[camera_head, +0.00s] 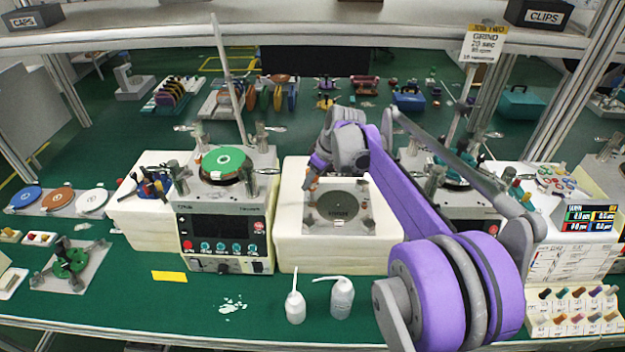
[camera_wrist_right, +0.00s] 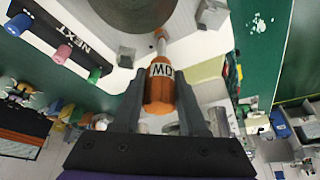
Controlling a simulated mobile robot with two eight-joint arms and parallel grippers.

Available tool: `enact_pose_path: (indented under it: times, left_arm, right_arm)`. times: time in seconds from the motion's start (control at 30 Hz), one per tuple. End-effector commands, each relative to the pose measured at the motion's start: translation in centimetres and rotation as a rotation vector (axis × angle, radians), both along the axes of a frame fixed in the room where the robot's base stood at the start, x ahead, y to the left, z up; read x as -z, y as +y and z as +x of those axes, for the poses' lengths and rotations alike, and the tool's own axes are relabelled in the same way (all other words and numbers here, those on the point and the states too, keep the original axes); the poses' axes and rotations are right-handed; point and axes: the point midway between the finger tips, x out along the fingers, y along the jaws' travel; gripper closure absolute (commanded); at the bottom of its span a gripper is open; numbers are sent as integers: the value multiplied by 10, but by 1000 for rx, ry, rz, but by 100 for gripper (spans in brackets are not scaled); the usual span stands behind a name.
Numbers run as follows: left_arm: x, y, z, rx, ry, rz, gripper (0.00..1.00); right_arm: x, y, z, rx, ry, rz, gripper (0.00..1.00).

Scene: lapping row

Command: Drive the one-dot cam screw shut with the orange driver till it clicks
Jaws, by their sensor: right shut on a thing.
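My right gripper (camera_wrist_right: 160,105) is shut on the handle of the orange driver (camera_wrist_right: 161,88), which carries black letters. The driver's metal shaft points up the wrist view, its tip at the edge of a pale plate with a round grey disc (camera_wrist_right: 140,8). In the head view my right gripper (camera_head: 314,172) is at the left edge of the metal fixture plate (camera_head: 365,222) on the middle white block. The one-dot cam screw cannot be made out, and I cannot tell whether the tip is seated in it. My left gripper is not in view.
A machine with a green disc (camera_head: 223,160) stands left of the middle block (camera_head: 300,250). Two white bottles (camera_head: 296,305) (camera_head: 342,298) stand in front. A yellow card (camera_head: 170,276) lies on the green bench. A shelf (camera_head: 300,25) spans above.

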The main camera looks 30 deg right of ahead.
Motion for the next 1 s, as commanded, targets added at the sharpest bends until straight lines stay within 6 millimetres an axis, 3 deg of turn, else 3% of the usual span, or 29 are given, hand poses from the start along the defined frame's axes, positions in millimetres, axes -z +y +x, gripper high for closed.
enact_pose_path:
  times: [0.53,1.0]
  left_arm:
    - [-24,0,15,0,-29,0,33]
    - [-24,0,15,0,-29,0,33]
  right_arm:
    - [-36,0,2,2,-4,0,100]
    - [-37,0,1,1,-1,0,100]
